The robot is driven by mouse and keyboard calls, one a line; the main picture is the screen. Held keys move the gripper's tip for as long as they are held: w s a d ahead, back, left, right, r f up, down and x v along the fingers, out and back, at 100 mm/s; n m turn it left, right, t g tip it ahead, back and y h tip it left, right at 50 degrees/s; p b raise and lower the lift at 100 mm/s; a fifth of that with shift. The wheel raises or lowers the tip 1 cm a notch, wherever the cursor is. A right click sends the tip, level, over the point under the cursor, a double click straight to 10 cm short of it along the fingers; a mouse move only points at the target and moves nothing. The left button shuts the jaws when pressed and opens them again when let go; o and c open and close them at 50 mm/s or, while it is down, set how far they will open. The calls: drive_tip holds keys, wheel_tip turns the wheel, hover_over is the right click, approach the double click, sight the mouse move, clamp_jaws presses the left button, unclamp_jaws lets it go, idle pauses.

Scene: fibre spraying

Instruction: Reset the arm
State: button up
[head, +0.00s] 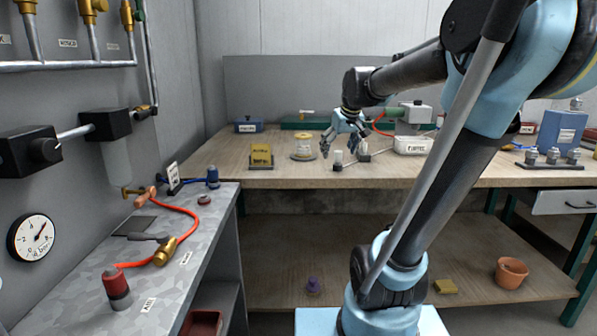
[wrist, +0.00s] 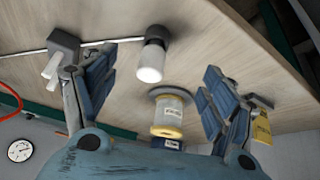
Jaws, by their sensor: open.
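My arm reaches from the right over the wooden workbench (head: 215,160). My gripper (head: 341,147) is open just above the bench top in the head view. In the wrist view, its two blue fingers are spread wide with nothing held between them (wrist: 160,68). A small white-and-dark cylinder (head: 338,158) stands below the gripper; it also shows between the fingers in the wrist view (wrist: 152,58). A labelled spool-like jar (head: 304,147) on a round base stands left of the gripper; it shows lower between the fingers in the wrist view (wrist: 168,115). No contact is visible.
A yellow labelled holder (head: 261,156) and a white labelled bin (head: 413,145) stand on the bench. A grey side bench (head: 165,225) at left carries a red hose (head: 185,212) with fittings. A gauge (head: 30,237) hangs on the left wall. The bench's front left is clear.

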drive_tip(key=s+d+f+m+g, duration=0.1)
drive_tip(key=s+d+f, duration=0.1)
drive_tip(key=s+f, duration=0.8)
drive_tip(key=s+d+f+m+g+h, duration=0.1)
drive_tip(key=s+d+f+m+g, duration=0.1)
drive_tip(key=s+f, duration=0.8)
drive_tip(key=s+d, duration=0.1)
drive_tip(key=s, duration=0.5)
drive_tip(key=shift+d+f+m, duration=0.2)
drive_tip(key=shift+f+m, duration=0.1)
drive_tip(key=shift+f, duration=0.1)
